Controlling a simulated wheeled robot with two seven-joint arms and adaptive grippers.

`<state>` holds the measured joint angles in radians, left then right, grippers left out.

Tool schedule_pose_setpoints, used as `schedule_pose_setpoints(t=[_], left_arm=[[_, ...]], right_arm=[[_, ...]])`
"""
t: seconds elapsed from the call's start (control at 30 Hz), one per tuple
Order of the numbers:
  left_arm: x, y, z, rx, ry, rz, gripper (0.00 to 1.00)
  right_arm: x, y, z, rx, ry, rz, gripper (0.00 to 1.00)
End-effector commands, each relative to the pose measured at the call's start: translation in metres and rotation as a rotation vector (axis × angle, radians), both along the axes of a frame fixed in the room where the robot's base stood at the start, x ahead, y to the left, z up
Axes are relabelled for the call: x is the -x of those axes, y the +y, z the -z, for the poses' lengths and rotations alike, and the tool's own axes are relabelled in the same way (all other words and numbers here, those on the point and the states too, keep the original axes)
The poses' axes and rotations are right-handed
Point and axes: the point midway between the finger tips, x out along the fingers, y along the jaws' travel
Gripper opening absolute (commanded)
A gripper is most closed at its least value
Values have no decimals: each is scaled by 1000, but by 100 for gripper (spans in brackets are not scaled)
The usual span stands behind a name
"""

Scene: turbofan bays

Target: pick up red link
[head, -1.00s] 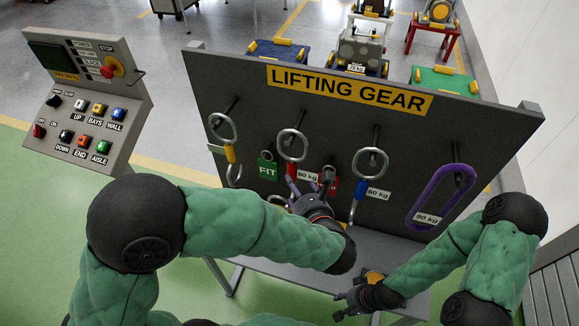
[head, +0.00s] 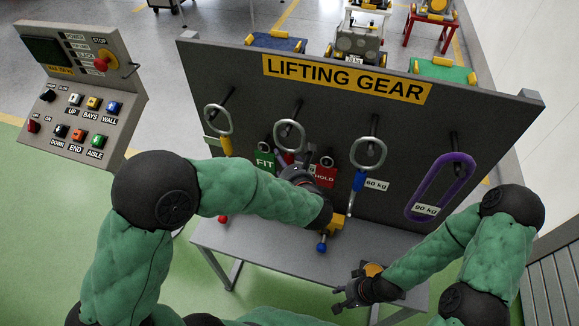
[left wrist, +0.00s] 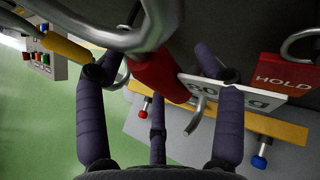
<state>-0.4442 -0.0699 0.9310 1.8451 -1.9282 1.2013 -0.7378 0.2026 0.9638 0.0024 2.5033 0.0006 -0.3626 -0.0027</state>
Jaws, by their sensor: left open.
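The red link (left wrist: 158,78) hangs on the board, with a steel ring above its red sleeve and a hook below. In the head view its ring (head: 289,136) shows on a peg, and my left gripper hides its sleeve. My left gripper (left wrist: 162,84) is open, its dark padded fingers on either side of the red sleeve; contact cannot be told. In the head view the left gripper (head: 296,168) is at the board, partly hidden by my forearm. My right gripper (head: 346,292) looks open and empty over the bench at the lower right.
A yellow-sleeved link (head: 226,144) hangs to the left and a blue one (head: 358,180) to the right. A purple sling (head: 440,187) hangs farther right. A red HOLD tag (left wrist: 284,77) hangs near the gripper. A yellow bar (left wrist: 275,128) with coloured knobs lies on the bench (head: 255,240).

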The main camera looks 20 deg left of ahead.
Motion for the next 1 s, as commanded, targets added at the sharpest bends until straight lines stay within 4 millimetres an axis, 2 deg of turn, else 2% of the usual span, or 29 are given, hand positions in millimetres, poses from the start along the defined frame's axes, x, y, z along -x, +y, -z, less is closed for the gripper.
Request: schedule_pose_setpoints(t=[0.27, 0.5, 0.83, 1.0], left_arm=[[-2, 1, 1, 0, 0, 1, 69], [-2, 1, 1, 0, 0, 1, 1], [-3, 1, -2, 1, -6, -1, 0], [-3, 1, -16, 1, -8, 0, 0]], right_arm=[[0, 0, 0, 0, 0, 0, 40], [0, 0, 0, 0, 0, 0, 40], [0, 0, 0, 0, 0, 0, 40], [0, 0, -3, 0, 0, 0, 40]])
